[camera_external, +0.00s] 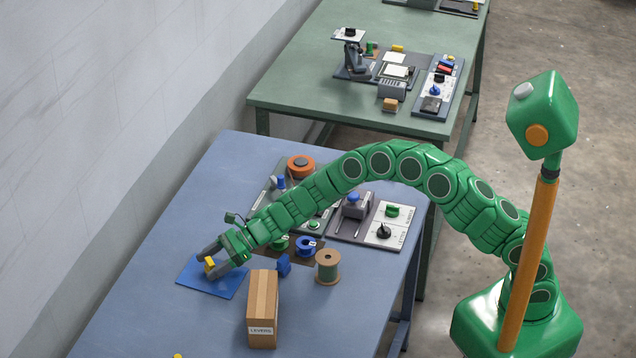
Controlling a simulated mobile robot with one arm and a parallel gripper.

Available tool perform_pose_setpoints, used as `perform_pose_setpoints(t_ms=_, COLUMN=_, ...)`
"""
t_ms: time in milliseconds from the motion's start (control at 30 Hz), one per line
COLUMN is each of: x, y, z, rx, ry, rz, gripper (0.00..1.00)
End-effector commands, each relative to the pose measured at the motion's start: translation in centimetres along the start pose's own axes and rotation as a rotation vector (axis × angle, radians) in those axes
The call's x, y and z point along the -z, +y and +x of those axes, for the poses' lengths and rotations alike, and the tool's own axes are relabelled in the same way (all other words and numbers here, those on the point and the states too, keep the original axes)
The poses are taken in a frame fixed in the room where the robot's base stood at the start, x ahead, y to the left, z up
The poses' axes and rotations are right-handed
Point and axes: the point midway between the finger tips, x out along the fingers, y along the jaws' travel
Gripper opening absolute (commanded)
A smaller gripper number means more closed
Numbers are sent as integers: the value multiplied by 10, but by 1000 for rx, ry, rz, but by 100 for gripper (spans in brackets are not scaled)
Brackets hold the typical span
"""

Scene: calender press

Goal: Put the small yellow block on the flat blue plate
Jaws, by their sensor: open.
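The small yellow block (209,263) shows over the upper middle of the flat blue plate (213,284), between the fingers of my gripper. It appears to rest on the plate, but the fingers partly hide its lower edge. The blue plate lies flat on the blue table. My gripper (212,261) reaches in from the right, low over the plate, with its dark fingers apart around the block. I cannot tell whether a finger touches the block.
A cardboard box (262,308) stands close right of the plate. A wooden spool (328,267), a blue spool (306,246) and a small blue item (284,265) are nearby. A control panel (383,224) lies farther back. The table's left side is clear.

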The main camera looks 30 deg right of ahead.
Motion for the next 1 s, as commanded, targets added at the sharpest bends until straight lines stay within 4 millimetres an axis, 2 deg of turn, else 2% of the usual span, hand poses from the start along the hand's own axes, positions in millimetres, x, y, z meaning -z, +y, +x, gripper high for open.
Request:
perform_pose_setpoints(t_ms=700, x=0, y=-2, z=-88, rx=3, ry=-1, rz=2, gripper=72)
perform_pose_setpoints(t_ms=1000, x=0, y=-1, z=-114, rx=1, ry=0, rz=0, gripper=72)
